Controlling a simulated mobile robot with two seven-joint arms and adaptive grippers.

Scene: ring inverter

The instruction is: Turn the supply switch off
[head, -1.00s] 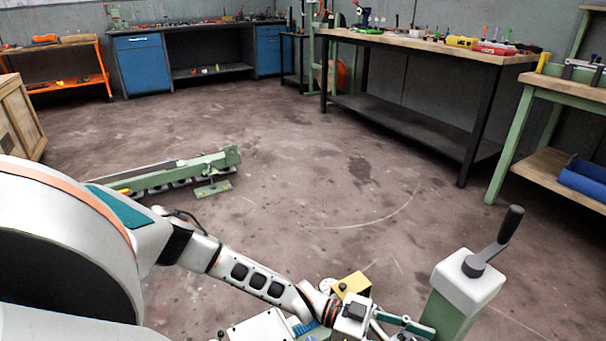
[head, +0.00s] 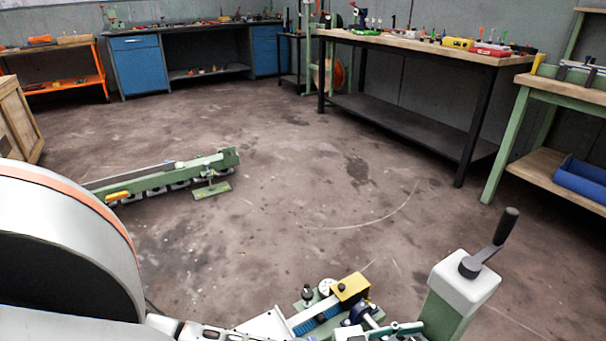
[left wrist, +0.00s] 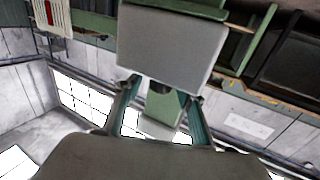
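I cannot tell for certain which part is the supply switch. A green post with a white cap (head: 465,284) stands at the lower right in the head view and carries a grey crank with a black handle (head: 505,226). My left gripper (head: 390,331) is at the bottom edge, left of the post, and partly cut off. In the left wrist view my left gripper (left wrist: 160,103) has its teal fingers apart. A grey block (left wrist: 170,48) lies beyond them, with a small dark part and a paler block between the fingers; contact is unclear. My right gripper is not in view.
A bench device with a yellow block (head: 351,288) and a blue part (head: 318,321) sits left of the post. Workbenches (head: 420,45) line the back and right. The middle floor is clear.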

